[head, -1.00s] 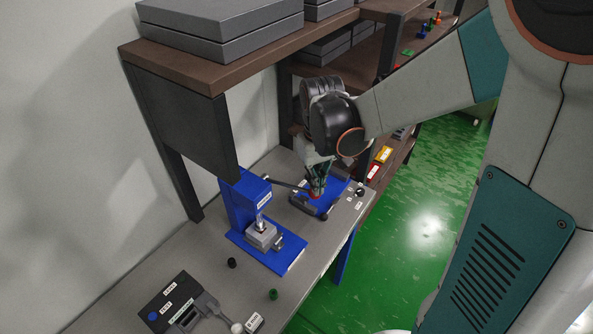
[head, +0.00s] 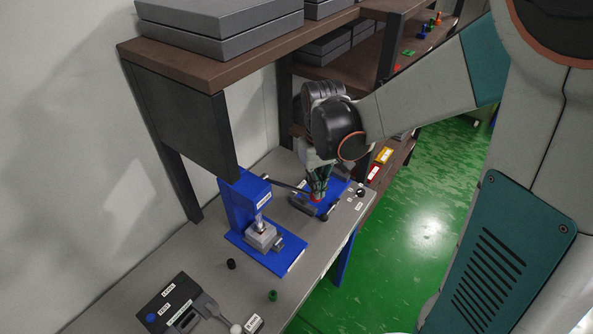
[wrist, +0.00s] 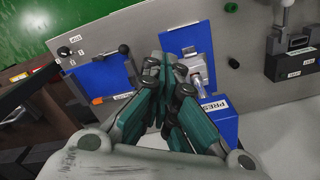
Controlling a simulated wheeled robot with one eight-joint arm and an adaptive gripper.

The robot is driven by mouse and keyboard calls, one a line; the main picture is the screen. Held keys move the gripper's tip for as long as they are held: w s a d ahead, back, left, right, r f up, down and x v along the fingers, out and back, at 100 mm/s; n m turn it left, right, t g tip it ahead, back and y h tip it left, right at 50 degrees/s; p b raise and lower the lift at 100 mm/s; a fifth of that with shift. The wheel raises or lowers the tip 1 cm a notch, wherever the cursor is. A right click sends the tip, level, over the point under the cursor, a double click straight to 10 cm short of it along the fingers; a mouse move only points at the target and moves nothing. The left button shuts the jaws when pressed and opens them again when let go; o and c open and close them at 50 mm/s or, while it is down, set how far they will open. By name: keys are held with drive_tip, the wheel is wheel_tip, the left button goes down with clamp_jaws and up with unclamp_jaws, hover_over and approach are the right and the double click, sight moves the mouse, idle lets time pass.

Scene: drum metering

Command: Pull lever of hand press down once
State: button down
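The blue hand press (head: 236,205) stands on the grey bench, with a grey block under its ram. Its dark lever (head: 288,186) reaches right from the press head toward my gripper and looks roughly level. My gripper (head: 317,194) points down near the lever's far end; whether it touches the lever is unclear. In the wrist view, the fingers of my gripper (wrist: 166,64) are close together and look shut, with nothing visible between them. The press (wrist: 218,122) is to their right, marked PRESS. The lever cannot be made out there; the fingers may hide it.
A second blue fixture (head: 333,203) lies beneath my gripper; its black-knobbed handle (wrist: 125,49) shows in the wrist view. A dark device (head: 170,302) and small black (head: 231,264) and green (head: 272,295) pieces are at the front. A brown shelf (head: 190,62) overhangs the bench.

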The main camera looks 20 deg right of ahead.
drive_tip(key=shift+s+d+f+b, duration=0.1)
drive_tip(key=shift+f+b, duration=0.5)
drive_tip(key=shift+f, duration=0.1)
drive_tip(key=shift+s+d+f+b, duration=0.1)
drive_tip(key=shift+f+b, duration=0.5)
drive_tip(key=shift+f, duration=0.05)
idle(1.2)
drive_tip(key=shift+s+f+b, duration=0.1)
drive_tip(key=shift+f+b, duration=1.75)
drive_tip(key=shift+f, duration=0.2)
idle(1.7)
drive_tip(key=shift+r, duration=0.1)
drive_tip(key=w+a+r+p, duration=0.2)
drive_tip(key=r+p, duration=1)
drive_tip(key=r, duration=0.6)
drive_tip(key=shift+w+a+r+p, duration=0.2)
drive_tip(key=shift+w+r+p, duration=0.15)
drive_tip(key=shift+w, duration=0.35)
idle(0.3)
